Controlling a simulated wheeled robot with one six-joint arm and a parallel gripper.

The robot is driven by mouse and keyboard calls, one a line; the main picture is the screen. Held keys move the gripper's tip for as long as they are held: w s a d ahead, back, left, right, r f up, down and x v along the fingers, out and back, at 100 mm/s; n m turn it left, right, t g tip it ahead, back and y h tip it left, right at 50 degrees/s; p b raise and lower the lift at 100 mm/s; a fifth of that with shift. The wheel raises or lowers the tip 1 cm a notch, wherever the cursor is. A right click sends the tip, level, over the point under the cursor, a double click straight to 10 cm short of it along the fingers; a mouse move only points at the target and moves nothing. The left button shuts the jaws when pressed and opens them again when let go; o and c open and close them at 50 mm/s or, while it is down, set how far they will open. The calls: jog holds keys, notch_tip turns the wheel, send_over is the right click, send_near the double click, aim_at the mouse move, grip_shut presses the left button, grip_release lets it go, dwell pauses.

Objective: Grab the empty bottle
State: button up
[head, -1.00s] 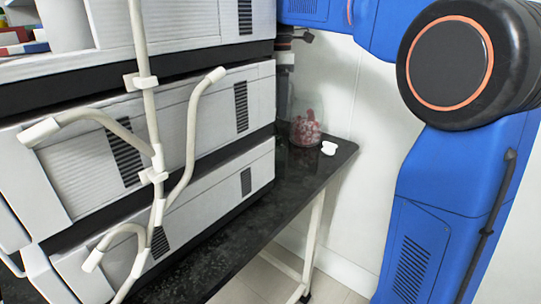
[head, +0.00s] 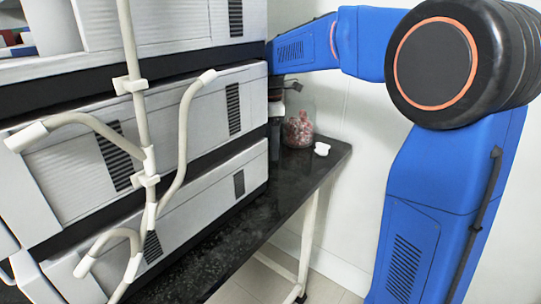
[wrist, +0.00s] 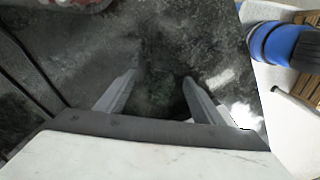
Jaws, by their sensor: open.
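My gripper (wrist: 160,80) is open in the wrist view, its two pale fingers apart and pointing at the black bench top. A dark, greenish, rounded patch (wrist: 158,98) shows between the fingers. It may be a clear bottle seen from above, but I cannot tell for sure. In the head view my gripper is low over the bench, beside the stacked instruments, which partly hide it. No empty bottle is clearly seen there. A clear glass jar (head: 299,128) with reddish contents stands just right of the gripper, near the wall.
A white wall (head: 350,125) lies behind.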

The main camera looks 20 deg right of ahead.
jog(key=shift+f, duration=1.85)
jog(key=c, duration=1.2)
